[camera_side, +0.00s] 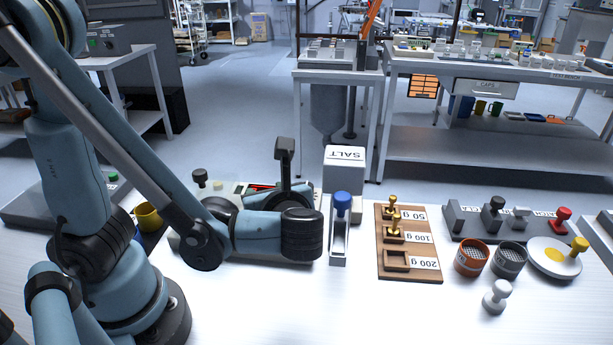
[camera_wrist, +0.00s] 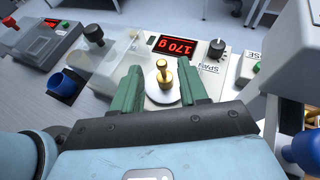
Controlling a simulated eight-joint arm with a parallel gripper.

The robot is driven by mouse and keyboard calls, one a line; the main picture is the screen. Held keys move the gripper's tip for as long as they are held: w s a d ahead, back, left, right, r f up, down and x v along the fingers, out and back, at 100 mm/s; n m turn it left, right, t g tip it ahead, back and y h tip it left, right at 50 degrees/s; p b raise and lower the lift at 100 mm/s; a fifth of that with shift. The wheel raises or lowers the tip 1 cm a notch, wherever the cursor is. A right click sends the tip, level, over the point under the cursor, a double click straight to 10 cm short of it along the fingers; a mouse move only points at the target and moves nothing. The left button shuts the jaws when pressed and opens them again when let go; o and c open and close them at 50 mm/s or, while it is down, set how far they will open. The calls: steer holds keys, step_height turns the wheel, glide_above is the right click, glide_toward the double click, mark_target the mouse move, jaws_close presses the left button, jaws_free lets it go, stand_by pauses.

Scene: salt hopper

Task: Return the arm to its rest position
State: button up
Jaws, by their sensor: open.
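My gripper (camera_wrist: 163,88) shows in the wrist view with two green fingers spread apart. A brass weight (camera_wrist: 162,72) with a knob stands upright between them on a round pale pan (camera_wrist: 163,96). I see gaps between the weight and both fingers. The pan belongs to a pale scale with a lit red display (camera_wrist: 172,46), whose digits are hard to read from this angle. In the side view my arm is stretched low over the scale (camera_side: 190,245) and hides the pan, the weight and the fingertips.
A wooden weight rack (camera_side: 409,270) stands right of the arm; its 200 g slot is empty. A blue-knobbed holder (camera_side: 338,245) and a white SALT box (camera_side: 344,170) stand close to my wrist. Two cups, a round dish (camera_side: 548,262) and several stamps stand further right.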

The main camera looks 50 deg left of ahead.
steer(key=w+n+t+h, duration=0.1)
steer(key=n+h, duration=0.3)
steer(key=n, duration=0.3)
steer(key=w+n+t+h, duration=0.1)
steer(key=n+h, duration=0.3)
steer(key=n, duration=0.3)
steer(key=w+n+t+h, duration=0.1)
steer(key=n+h, duration=0.3)
steer(key=n, duration=0.3)
steer(key=shift+w+r+h, duration=0.2)
steer(key=shift+r+h, duration=0.1)
steer(key=shift+r, duration=0.1)
